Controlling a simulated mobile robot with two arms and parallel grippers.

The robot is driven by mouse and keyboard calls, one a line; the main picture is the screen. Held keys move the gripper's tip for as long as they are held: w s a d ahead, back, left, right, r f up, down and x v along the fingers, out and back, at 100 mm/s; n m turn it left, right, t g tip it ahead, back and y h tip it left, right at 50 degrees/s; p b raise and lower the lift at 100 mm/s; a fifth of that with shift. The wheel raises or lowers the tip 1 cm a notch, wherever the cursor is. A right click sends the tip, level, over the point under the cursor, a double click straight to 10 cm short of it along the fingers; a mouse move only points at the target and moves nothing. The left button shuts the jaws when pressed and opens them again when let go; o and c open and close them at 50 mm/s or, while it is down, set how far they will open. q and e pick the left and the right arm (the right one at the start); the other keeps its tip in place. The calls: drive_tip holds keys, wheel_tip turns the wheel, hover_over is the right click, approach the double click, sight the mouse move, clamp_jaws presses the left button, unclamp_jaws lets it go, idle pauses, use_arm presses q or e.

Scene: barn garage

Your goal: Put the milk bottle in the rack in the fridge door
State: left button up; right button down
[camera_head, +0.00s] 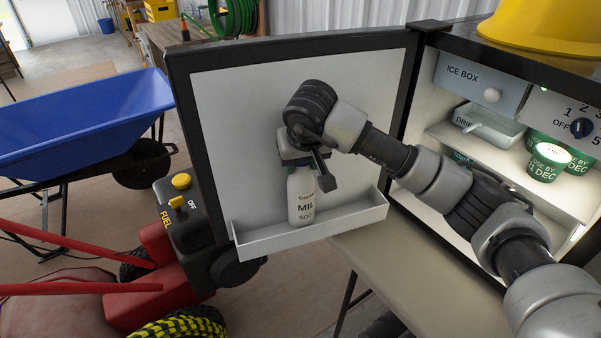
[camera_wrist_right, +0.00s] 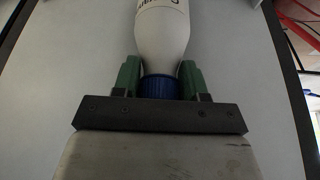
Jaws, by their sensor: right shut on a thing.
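The milk bottle (camera_head: 302,201) is white with dark lettering and stands about upright at the white rack (camera_head: 345,217) on the inside of the open fridge door (camera_head: 233,125). Its bottom is hidden behind the rack's front wall or overlaps it; I cannot tell if it touches the rack floor. My right gripper (camera_head: 304,170) is above the bottle and shut on its neck. In the right wrist view the green fingers of the gripper (camera_wrist_right: 160,80) sit on both sides of the bottle (camera_wrist_right: 163,35) by its blue cap (camera_wrist_right: 158,87). My left gripper is not in view.
The fridge interior (camera_head: 470,165) on the right holds an ice box (camera_head: 475,80), a drip tray (camera_head: 487,125) and green tubs (camera_head: 545,165). A yellow helmet-like object (camera_head: 550,25) sits on top. A red mower (camera_head: 150,290) and blue wheelbarrow (camera_head: 80,120) stand left of the door.

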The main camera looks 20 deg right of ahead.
sight(300, 176)
wheel_tip(300, 176, down, 3)
drive_tip(key=shift+f+p, duration=0.1)
drive_tip(key=shift+p, duration=0.3)
drive_tip(key=shift+w+f, duration=0.2)
drive_tip(key=shift+f, duration=0.05)
drive_tip(key=shift+f, duration=0.15)
drive_tip(key=c, duration=0.6)
unclamp_jaws()
drive_tip(key=shift+s+r, duration=0.1)
drive_tip(key=shift+r, duration=0.25)
drive_tip(key=v, duration=1.1)
drive_tip(key=shift+s+r+b, duration=0.2)
drive_tip(key=shift+b, duration=0.2)
